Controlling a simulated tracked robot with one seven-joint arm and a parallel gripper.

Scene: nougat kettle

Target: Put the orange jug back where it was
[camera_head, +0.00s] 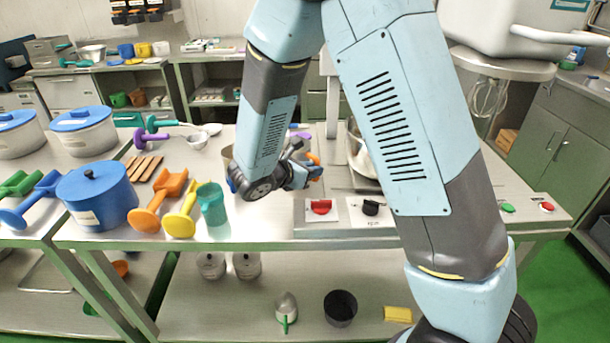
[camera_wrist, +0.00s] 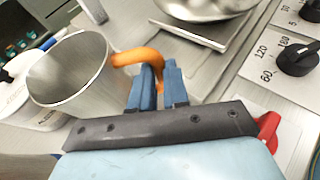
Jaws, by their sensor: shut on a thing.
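The orange jug shows in the wrist view as a steel jug (camera_wrist: 70,72) with an orange handle (camera_wrist: 140,56). Its open mouth faces the camera and it looks empty inside. My gripper (camera_wrist: 158,82) is shut on the orange handle, with the jug body to the left of the fingers. In the head view my gripper (camera_head: 306,172) is over the table, left of the mixer, and a bit of orange handle (camera_head: 314,158) shows beside it. My arm hides most of the jug there. I cannot tell whether its base touches the table.
A steel bowl (camera_wrist: 205,8) on a plate is just beyond my gripper. Red (camera_head: 320,207) and black (camera_head: 371,208) knobs sit at the table's front edge. A teal jug (camera_head: 212,205), yellow scoop (camera_head: 181,220), orange scoop (camera_head: 160,200) and blue pot (camera_head: 97,197) stand left.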

